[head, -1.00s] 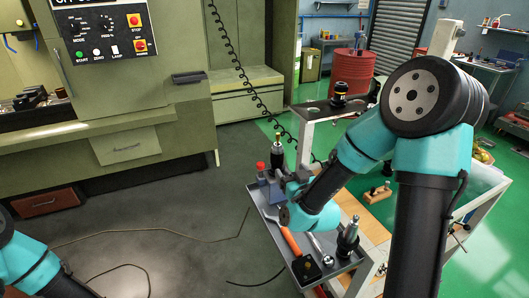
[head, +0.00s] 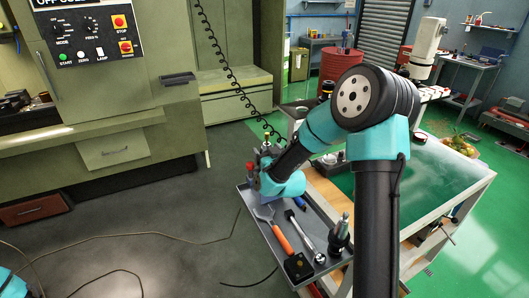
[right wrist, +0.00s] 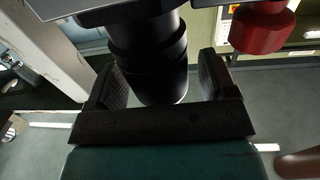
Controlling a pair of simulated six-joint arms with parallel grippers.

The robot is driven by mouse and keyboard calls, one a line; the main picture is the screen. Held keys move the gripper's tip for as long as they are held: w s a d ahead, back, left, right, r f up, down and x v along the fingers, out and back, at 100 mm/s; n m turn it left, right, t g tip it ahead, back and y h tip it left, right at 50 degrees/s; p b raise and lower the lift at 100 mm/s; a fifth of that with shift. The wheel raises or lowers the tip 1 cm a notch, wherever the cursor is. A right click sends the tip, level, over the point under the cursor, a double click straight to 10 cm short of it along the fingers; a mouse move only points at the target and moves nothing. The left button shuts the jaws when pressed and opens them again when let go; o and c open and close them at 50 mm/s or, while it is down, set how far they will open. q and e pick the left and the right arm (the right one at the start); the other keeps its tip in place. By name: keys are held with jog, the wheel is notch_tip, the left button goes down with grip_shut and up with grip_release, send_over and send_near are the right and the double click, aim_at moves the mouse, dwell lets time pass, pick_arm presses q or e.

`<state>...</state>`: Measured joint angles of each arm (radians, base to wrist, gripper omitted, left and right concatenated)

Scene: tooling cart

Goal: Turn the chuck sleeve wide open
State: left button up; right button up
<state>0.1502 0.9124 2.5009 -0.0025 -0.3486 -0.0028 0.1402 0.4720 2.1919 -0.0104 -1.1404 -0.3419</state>
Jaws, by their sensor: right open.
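My right gripper (head: 259,174) is at the far left end of the grey tool tray (head: 262,226), partly hidden by its own wrist. In the right wrist view its two jaws (right wrist: 160,75) are apart. A black, ringed cylinder (right wrist: 148,55), which looks like the chuck sleeve, stands between them. A gap shows between it and the right jaw; the left jaw is close, and I cannot tell whether it touches. In the head view, a holder with a brass-coloured tip (head: 266,147) shows just behind the gripper. My left gripper is out of view.
A red knob (right wrist: 264,27) is beside the right jaw. The tray holds an orange-handled tool (head: 281,235), a metal wrench (head: 305,230), a black block (head: 298,267) and an upright tool holder (head: 340,240).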

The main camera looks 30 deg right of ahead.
jog(key=shift+c, duration=0.2)
jog(key=c, duration=0.9)
jog(key=shift+n+y, duration=0.4)
jog(key=shift+y, duration=0.3)
jog(key=shift+d+n+y, duration=0.15)
jog(key=shift+n+y, duration=1.55)
jog(key=shift+y, duration=0.9)
jog(key=shift+n+g+y, duration=0.8)
jog(key=shift+n+y, duration=0.4)
jog(key=shift+y, duration=0.45)
jog(key=shift+n+g+y, duration=0.8)
jog(key=shift+n+y, duration=0.4)
jog(key=shift+y, duration=0.45)
jog(key=shift+g+y, duration=0.3)
jog(key=shift+y, duration=0.1)
